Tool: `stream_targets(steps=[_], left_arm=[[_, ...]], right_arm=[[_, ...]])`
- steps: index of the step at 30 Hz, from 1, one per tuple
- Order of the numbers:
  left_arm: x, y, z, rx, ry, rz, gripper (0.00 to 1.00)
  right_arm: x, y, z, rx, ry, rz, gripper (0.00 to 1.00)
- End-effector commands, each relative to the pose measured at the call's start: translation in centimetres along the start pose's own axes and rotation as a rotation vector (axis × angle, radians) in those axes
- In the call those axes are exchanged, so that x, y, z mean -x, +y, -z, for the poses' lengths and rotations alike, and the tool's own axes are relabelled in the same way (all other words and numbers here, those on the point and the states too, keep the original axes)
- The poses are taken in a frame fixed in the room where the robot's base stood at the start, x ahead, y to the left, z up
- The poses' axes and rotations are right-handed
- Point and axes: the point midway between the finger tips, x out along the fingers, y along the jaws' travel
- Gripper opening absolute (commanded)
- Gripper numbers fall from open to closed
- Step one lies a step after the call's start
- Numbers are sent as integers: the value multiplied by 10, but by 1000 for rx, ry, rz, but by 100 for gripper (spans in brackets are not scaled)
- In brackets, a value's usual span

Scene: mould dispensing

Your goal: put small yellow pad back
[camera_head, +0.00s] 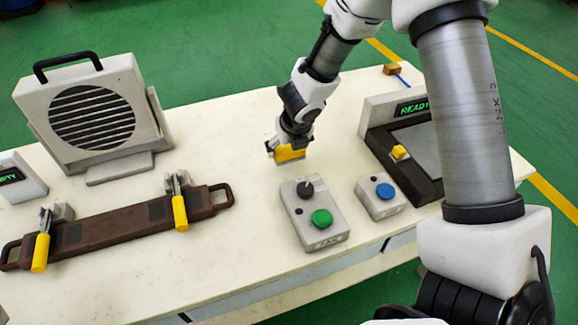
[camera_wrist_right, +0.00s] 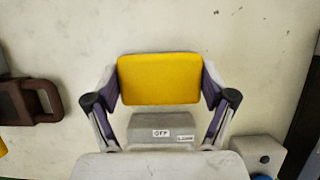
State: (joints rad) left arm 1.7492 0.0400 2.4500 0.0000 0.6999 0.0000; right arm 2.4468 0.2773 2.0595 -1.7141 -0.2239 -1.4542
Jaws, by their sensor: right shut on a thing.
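The yellow pad (camera_head: 290,153) is in my right gripper (camera_head: 287,147), over the middle of the white table. In the right wrist view the pad (camera_wrist_right: 160,78) is a yellow rectangle clamped between the two fingers at its left and right ends. I cannot tell from the pictures how far it is above the tabletop. My left gripper is not in view.
A control box with a green button (camera_head: 322,218) stands just in front of the pad, and a blue-button box (camera_head: 380,196) to its right. A black-framed READY device (camera_head: 410,165) is farther right. A brown clamped bar (camera_head: 110,232) and grey louvred unit (camera_head: 95,115) are left.

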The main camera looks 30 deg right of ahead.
Motion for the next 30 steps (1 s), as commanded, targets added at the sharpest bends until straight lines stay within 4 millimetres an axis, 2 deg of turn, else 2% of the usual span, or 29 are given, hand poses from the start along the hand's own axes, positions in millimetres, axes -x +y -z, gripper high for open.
stream_targets(steps=[3, 6, 14, 18, 19, 20, 30], left_arm=[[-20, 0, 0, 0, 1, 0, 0], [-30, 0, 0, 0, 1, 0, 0], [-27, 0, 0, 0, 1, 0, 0], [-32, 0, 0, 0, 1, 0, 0], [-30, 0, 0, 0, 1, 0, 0], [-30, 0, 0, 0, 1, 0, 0], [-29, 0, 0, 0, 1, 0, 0]], right_arm=[[-24, 0, 10, 1, 1, 0, 50], [-37, 0, 15, 1, -1, 0, 50], [-36, 0, 14, 0, -1, -1, 50], [-40, 0, 16, 0, -1, -1, 50], [-39, 0, 16, 0, -1, -1, 93], [-38, 0, 16, 0, -1, -1, 100], [-37, 0, 15, 0, -1, -1, 100]])
